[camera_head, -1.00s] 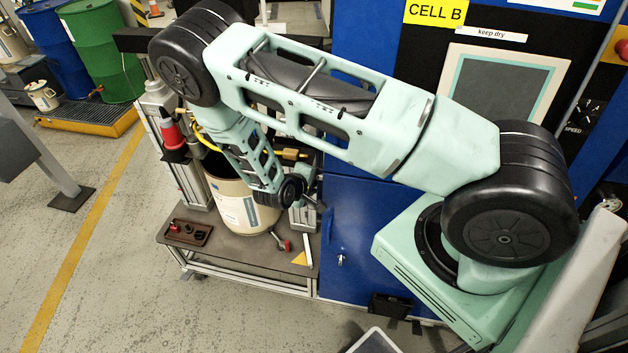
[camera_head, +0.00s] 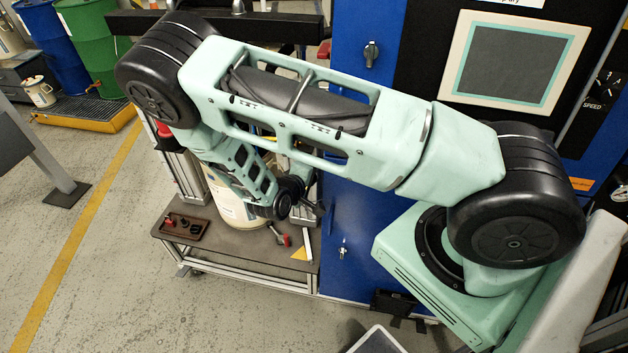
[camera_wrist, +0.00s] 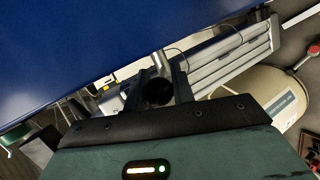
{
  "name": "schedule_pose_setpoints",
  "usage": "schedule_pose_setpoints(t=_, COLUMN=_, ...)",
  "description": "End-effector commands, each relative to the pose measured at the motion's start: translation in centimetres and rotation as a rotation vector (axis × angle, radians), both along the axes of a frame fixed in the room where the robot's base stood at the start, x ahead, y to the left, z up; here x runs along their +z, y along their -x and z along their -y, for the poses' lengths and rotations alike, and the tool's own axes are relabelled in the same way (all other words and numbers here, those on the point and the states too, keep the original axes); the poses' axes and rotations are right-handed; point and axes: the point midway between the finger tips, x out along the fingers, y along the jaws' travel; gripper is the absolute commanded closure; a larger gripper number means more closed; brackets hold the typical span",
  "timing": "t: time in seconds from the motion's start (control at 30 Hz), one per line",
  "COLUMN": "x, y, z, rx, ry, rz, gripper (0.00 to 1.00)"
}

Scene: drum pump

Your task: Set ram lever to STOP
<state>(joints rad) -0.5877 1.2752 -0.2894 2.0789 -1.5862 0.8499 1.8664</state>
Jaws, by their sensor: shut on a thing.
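In the wrist view, my gripper (camera_wrist: 157,90) is shut on a round black knob (camera_wrist: 157,93). A pale metal rod (camera_wrist: 160,63) runs from the knob toward the blue cabinet side; this looks like the ram lever. No STOP marking can be read. In the head view, my gripper (camera_head: 314,208) is small and partly hidden behind my wrist, between the pail and the blue cabinet, and the lever cannot be made out there.
A beige pail (camera_head: 232,208) stands on the grey bench plate (camera_head: 215,248), close beside my wrist. A brown tray (camera_head: 180,228) and a red-handled part (camera_head: 282,239) are on the plate. The blue cabinet (camera_head: 350,215) is at right.

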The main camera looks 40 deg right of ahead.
Motion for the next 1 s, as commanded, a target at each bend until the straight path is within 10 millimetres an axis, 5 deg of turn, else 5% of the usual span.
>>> schedule_pose_setpoints(t=0.03, x=-1.5, y=0.1, z=-0.3, rx=0.006, ry=0.028, rz=0.019, gripper=1.0)
schedule_pose_setpoints(t=0.37, x=-3.0, y=0.4, z=-0.6, rx=0.004, ry=0.201, rz=0.153, gripper=1.0)
schedule_pose_setpoints(t=1.0, x=-3.4, y=0.4, z=-0.5, rx=-0.001, ry=0.311, rz=0.244, gripper=1.0)
